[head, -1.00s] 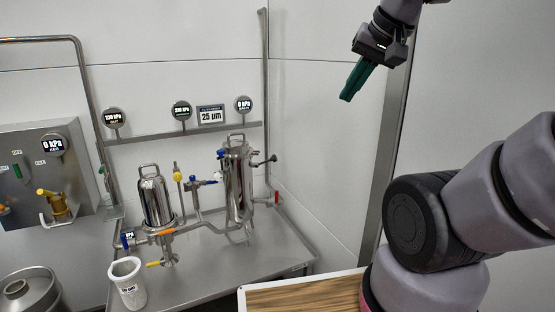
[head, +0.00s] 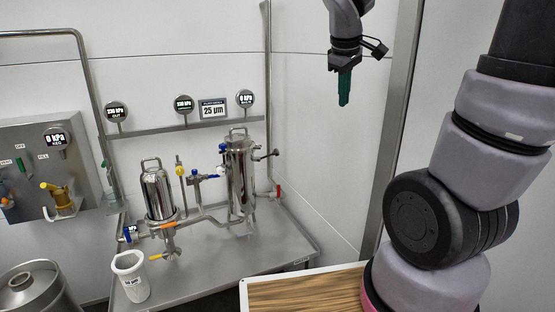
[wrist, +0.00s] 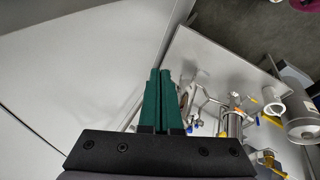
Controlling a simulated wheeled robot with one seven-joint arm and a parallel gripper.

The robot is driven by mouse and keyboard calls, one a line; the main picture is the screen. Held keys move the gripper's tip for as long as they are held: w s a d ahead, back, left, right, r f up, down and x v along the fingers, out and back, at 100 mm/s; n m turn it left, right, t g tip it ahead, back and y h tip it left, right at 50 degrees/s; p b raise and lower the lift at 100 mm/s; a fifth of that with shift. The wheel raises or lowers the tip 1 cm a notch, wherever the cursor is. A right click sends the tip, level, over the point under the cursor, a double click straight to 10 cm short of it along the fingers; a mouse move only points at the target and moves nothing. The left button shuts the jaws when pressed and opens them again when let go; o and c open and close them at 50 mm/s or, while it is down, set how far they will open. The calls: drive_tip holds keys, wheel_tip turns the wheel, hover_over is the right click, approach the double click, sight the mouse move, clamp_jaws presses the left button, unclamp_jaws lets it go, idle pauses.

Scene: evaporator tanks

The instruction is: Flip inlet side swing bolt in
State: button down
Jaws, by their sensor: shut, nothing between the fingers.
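My gripper (head: 344,88) has green fingers that are closed together and empty. In the head view it hangs in the air, pointing down, to the upper right of the tall steel filter housing (head: 240,178). That housing has a top handle and a black knob on an arm (head: 267,156) at its right. A shorter steel housing (head: 157,192) with a top handle stands to its left. Swing bolts are too small to tell apart. In the wrist view the closed fingers (wrist: 162,80) point toward the bench, with the steel housings and valves small at the right.
The steel bench (head: 215,270) carries pipes, colored valve handles and a white cup (head: 130,276). Gauges and a 25 µm sign (head: 213,109) sit on a rail behind. A control panel (head: 45,165) is at the left and a wood-topped table (head: 305,292) in front.

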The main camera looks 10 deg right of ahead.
drive_tip(key=w+a+f+n+t+h, duration=0.15)
drive_tip(key=w+a+f+n, duration=0.25)
drive_tip(key=w+f+n, duration=0.7)
drive_tip(key=w+a+f+n+t+h, duration=0.1)
drive_tip(key=w+a+f+n+h, duration=0.25)
drive_tip(key=w+f+n, duration=0.7)
drive_tip(key=w+a+f+n+t+y, duration=0.1)
drive_tip(key=w+a+f+n+t, duration=0.1)
drive_tip(key=w+a+f+n, duration=0.4)
wheel_tip(320, 180, down, 2)
drive_tip(key=shift+w+a+f+n, duration=0.25)
drive_tip(key=shift+w+a+n, duration=0.05)
drive_tip(key=shift+a+n, duration=0.3)
drive_tip(key=x, duration=1.1)
drive_tip(key=shift+w+a+r, duration=0.2)
drive_tip(key=shift+a+r, duration=0.05)
drive_tip(key=shift+r, duration=0.45)
drive_tip(key=shift+w+a+r, duration=0.2)
drive_tip(key=shift+a+r, duration=0.05)
drive_tip(key=shift+r, duration=0.45)
drive_tip(key=shift+w+a+r, duration=0.2)
drive_tip(key=shift+a+r, duration=0.05)
drive_tip(key=shift+r, duration=0.45)
drive_tip(key=shift+a, duration=0.1)
